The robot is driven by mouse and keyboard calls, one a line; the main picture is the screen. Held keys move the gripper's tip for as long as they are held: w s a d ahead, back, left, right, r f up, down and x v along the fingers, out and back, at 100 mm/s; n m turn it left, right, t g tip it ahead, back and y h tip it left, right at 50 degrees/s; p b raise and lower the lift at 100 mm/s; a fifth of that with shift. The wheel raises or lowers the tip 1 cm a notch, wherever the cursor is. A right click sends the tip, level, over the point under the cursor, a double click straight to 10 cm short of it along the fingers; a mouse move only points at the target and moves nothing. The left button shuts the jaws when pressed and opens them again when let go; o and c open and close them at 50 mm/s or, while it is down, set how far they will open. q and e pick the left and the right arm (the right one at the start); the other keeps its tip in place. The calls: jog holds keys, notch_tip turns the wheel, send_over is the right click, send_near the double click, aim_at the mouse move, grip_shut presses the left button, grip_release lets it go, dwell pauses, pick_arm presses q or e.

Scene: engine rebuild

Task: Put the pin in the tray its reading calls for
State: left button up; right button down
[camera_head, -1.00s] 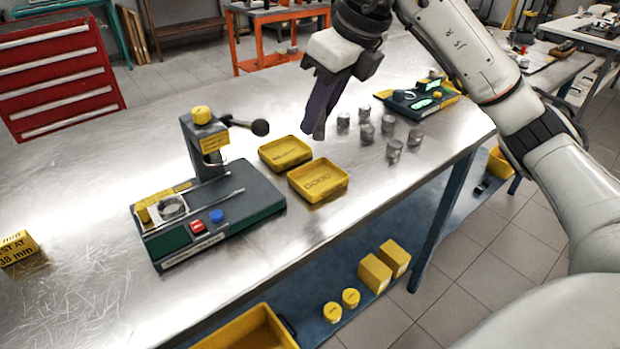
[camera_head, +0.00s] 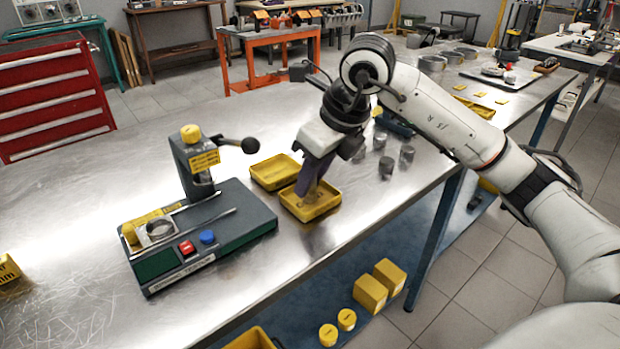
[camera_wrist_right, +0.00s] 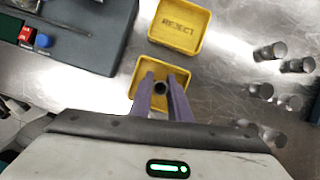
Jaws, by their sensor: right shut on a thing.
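My right gripper (camera_head: 306,190) points down over the front yellow tray (camera_head: 322,209), with its purple fingertips at or just above the tray. In the right wrist view its fingers (camera_wrist_right: 161,92) are shut on a small dark round pin (camera_wrist_right: 161,87) seen end-on, inside the outline of that tray (camera_wrist_right: 140,68). Lettering on this tray's floor is partly covered; earlier it looks like GOOD. The back yellow tray (camera_head: 268,184) looks empty and reads REJECT in the wrist view (camera_wrist_right: 180,27). My left gripper is not in view.
A green-grey test fixture (camera_head: 245,228) with a lever, a ring and red and blue buttons stands left of the trays. Several metal cylinders (camera_head: 386,168) stand to the right, clear of the trays. The bench's front edge is close by. Bare bench lies behind the trays.

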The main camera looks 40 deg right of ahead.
jog(key=c, duration=2.1)
grip_release()
jog(key=shift+f, duration=0.15)
jog(key=o, duration=0.4)
jog(key=shift+o, duration=0.2)
jog(key=shift+r, duration=0.4)
jog(key=p+v, duration=0.1)
jog(key=v, duration=1)
jog(key=shift+r, duration=0.3)
jog(key=shift+s, duration=0.15)
